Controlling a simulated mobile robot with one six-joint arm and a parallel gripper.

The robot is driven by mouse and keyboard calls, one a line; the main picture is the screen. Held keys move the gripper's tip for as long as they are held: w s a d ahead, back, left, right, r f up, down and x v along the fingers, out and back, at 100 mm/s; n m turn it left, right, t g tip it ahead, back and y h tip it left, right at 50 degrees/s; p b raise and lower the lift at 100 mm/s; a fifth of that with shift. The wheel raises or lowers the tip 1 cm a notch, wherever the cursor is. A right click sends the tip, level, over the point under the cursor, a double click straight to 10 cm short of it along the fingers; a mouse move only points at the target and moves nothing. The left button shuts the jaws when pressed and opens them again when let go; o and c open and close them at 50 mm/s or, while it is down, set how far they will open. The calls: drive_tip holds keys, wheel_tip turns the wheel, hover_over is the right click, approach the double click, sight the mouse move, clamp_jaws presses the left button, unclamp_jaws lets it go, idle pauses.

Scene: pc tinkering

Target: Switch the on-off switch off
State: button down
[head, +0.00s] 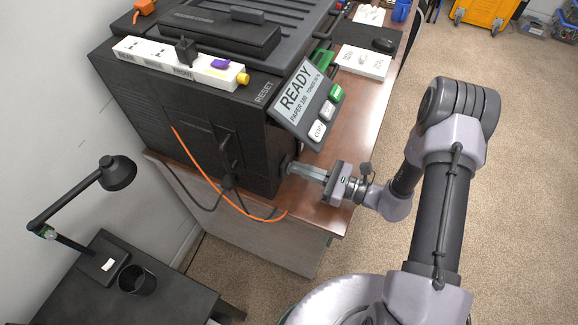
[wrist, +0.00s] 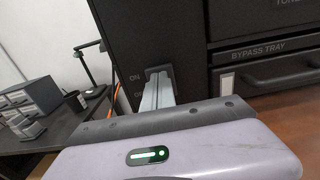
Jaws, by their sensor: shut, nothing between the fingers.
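The black printer (head: 190,125) stands on a brown desk, and its dark side panel shows in the wrist view (wrist: 170,35). The on-off switch (wrist: 158,69) is a small dark housing low on that panel, beside white "ON" lettering and a second label that is partly unreadable. My gripper (head: 296,168) is shut and empty, with its fingers pointing at the printer's lower corner. In the wrist view my fingertips (wrist: 158,78) are at the switch and cover most of it. I cannot tell whether they touch it or which way the switch is set.
An orange cable (head: 205,172) and black cables hang down the printer's side. The tilted display panel (head: 298,92) juts out above my gripper. A dark side table (head: 110,290) with a lamp (head: 117,173) stands at the left.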

drive_tip(key=shift+a, duration=0.15)
drive_tip(key=shift+v, duration=1.1)
drive_tip(key=v, duration=0.4)
